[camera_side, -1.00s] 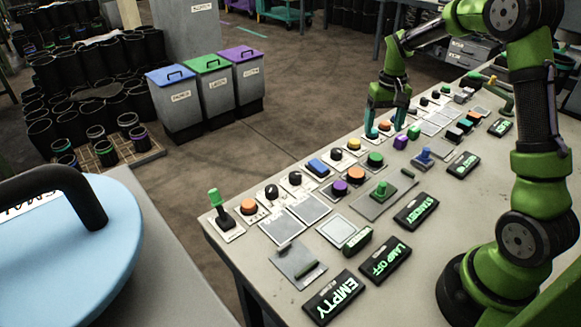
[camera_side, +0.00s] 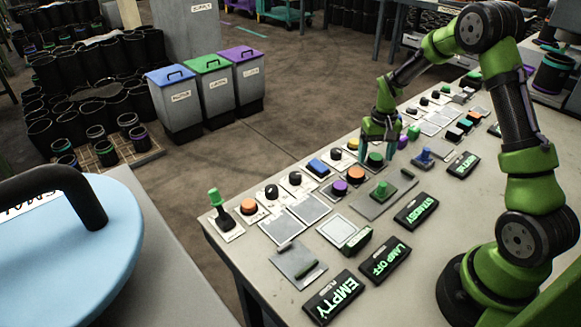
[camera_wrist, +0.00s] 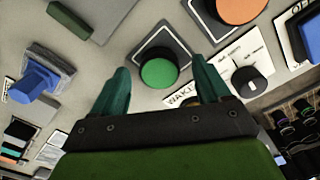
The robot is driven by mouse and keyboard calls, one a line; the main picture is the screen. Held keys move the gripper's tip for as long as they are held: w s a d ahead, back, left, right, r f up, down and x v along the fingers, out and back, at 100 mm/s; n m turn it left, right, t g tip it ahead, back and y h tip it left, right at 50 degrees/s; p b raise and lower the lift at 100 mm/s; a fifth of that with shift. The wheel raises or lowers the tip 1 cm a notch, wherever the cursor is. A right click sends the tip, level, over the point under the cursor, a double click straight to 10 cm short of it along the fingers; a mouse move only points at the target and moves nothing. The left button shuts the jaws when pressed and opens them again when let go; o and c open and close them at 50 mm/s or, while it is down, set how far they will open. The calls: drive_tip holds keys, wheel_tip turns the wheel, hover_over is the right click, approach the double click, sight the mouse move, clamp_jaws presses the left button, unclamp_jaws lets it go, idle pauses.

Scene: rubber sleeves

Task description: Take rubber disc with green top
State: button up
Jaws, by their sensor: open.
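The round black disc with the green top (camera_wrist: 159,73) sits on a square plate with a light border, in the middle of the wrist view. In the side view the green-topped disc (camera_side: 375,161) stands on the panel table, just below my gripper (camera_side: 380,153). In the wrist view my gripper (camera_wrist: 161,82) is open and empty. Its two teal fingers show to the left and right of the disc, with the disc between them in the picture. I cannot tell how much height is left between the fingertips and the disc.
An orange-topped button (camera_side: 356,174) and a purple one (camera_side: 340,188) are close by, on the nearer side. A black knob (camera_wrist: 247,86) shows right of the fingers. A blue joystick (camera_side: 425,155) stands to the right.

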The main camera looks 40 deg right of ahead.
drive_tip(key=c, duration=1.1)
